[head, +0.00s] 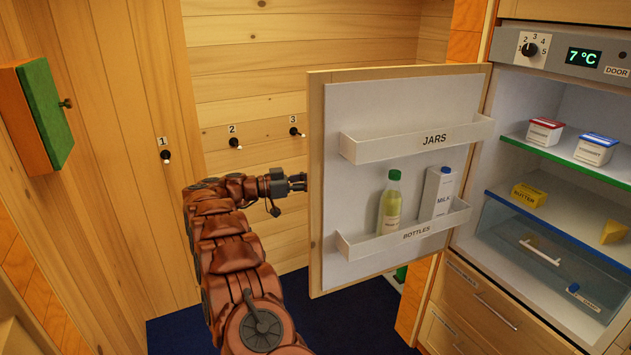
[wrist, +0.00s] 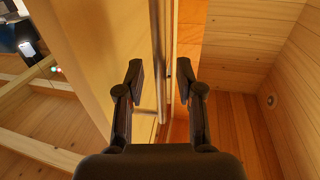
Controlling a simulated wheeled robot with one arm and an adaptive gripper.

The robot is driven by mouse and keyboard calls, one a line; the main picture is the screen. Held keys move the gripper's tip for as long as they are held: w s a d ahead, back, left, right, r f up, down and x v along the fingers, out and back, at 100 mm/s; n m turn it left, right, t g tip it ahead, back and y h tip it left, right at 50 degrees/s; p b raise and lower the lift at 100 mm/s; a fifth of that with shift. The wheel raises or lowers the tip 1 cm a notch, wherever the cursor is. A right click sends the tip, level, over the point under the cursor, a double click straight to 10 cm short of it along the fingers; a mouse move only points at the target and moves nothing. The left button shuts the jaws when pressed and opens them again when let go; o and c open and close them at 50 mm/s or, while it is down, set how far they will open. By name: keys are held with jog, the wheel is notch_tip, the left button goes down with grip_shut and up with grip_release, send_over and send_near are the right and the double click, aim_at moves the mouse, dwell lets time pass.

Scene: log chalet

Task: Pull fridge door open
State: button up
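The fridge door (head: 400,90) stands swung wide open in the head view, its white inner face with two shelves turned to me. My red-brown arm reaches from below to the door's free left edge. My gripper (head: 297,182) is at that edge; its fingertips are partly hidden behind the door. In the wrist view my gripper (wrist: 160,80) has its two fingers spread apart. A vertical grey bar, seemingly the door handle (wrist: 158,50), runs between them, beside the door's wooden outer face (wrist: 100,60). I cannot tell whether a finger touches it.
The door holds a green-capped bottle (head: 391,205) and a milk carton (head: 438,193). The open fridge has a green shelf (head: 570,165) with two tubs and a clear drawer (head: 540,262). Numbered wall hooks (head: 235,143) and a green-and-orange box (head: 45,115) are at the left.

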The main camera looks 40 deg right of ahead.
jog(key=v, duration=1.1)
jog(key=shift+a, duration=0.1)
